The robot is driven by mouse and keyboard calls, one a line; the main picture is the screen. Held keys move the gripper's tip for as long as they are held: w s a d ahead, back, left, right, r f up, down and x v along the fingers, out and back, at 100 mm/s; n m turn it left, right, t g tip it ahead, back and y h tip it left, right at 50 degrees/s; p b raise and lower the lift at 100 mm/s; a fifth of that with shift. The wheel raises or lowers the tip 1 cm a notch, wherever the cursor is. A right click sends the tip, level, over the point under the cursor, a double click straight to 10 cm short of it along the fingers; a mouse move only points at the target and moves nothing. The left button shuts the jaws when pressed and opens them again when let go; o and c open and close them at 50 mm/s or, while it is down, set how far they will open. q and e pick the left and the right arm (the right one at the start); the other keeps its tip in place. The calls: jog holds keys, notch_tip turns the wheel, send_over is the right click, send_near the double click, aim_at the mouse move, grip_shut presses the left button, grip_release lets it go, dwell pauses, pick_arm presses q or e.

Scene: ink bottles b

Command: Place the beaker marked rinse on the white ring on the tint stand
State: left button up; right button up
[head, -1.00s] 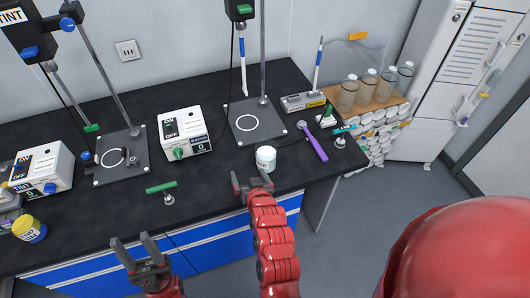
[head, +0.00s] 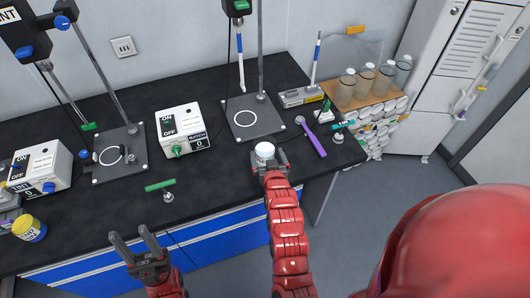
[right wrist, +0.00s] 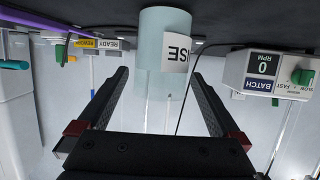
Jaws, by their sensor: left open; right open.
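The beaker marked rinse (head: 265,151) is pale and stands on the black bench near its front edge; part of its label shows in the right wrist view (right wrist: 163,45). My right gripper (head: 269,160) is open, with its fingers on either side of the beaker; I cannot tell whether they touch it. The right wrist view is upside down. The tint stand (head: 135,165) is at the left, with its white ring (head: 109,148) on the plate; a small dark part overlaps the ring's right side. My left gripper (head: 131,234) is open and empty in front of the bench.
A second stand (head: 270,124) with a white ring is behind the beaker, beside the batch box (head: 183,130). A purple-handled tool (head: 312,138) lies to the right. A green-topped T-shaped piece (head: 161,185) and a yellow-lidded jar (head: 29,228) are at the front left.

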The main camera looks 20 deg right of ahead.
aim_at(263, 142)
jog(key=shift+x, duration=0.9)
jog(key=shift+w+p, duration=0.5)
jog(key=shift+p, duration=0.25)
jog(key=p+x, duration=0.1)
jog(key=x, duration=0.2)
jog(key=shift+r+p, duration=0.2)
jog(key=shift+p, duration=0.15)
jog(key=shift+w+d+f, duration=0.1)
jog(key=shift+w+f, duration=0.2)
jog(key=shift+w, duration=0.25)
jog(key=c, duration=1.6)
jog(key=shift+r, duration=0.1)
